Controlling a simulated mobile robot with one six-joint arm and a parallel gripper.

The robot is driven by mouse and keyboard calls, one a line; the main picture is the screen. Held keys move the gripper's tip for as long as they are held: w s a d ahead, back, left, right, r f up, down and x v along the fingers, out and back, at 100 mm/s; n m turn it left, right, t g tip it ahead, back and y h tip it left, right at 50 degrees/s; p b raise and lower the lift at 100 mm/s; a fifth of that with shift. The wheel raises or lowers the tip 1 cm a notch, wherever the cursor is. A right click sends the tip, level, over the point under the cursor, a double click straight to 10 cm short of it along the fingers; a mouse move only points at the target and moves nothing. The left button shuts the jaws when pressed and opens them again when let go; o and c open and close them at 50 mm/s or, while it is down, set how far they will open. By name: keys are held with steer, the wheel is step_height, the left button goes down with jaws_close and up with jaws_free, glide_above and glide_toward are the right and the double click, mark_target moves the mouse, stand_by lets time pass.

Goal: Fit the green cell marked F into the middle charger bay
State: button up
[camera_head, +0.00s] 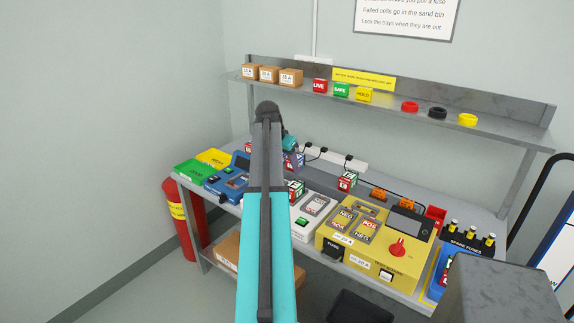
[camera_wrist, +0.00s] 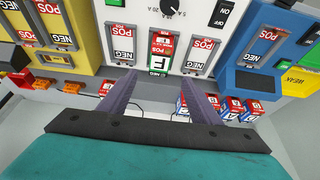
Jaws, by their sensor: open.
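In the wrist view the green cell marked F (camera_wrist: 158,64) shows a white face with a black F and a green edge. It lies at the near end of the middle bay (camera_wrist: 162,33) of the white charger (camera_wrist: 145,18). I cannot tell whether it sits fully down in the bay. My gripper (camera_wrist: 159,77) is open, with one finger on each side of the cell and a gap showing at both sides. The bays to either side look empty.
A yellow charger (camera_head: 375,255) and a blue charger (camera_head: 226,185) flank the white one. Several red, white and blue cells (camera_wrist: 231,108) stand close by in the wrist view. A shelf (camera_head: 400,103) with boxes and rings runs above the bench. A power strip (camera_head: 348,161) lies behind.

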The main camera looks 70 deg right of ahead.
stand_by(0.3)
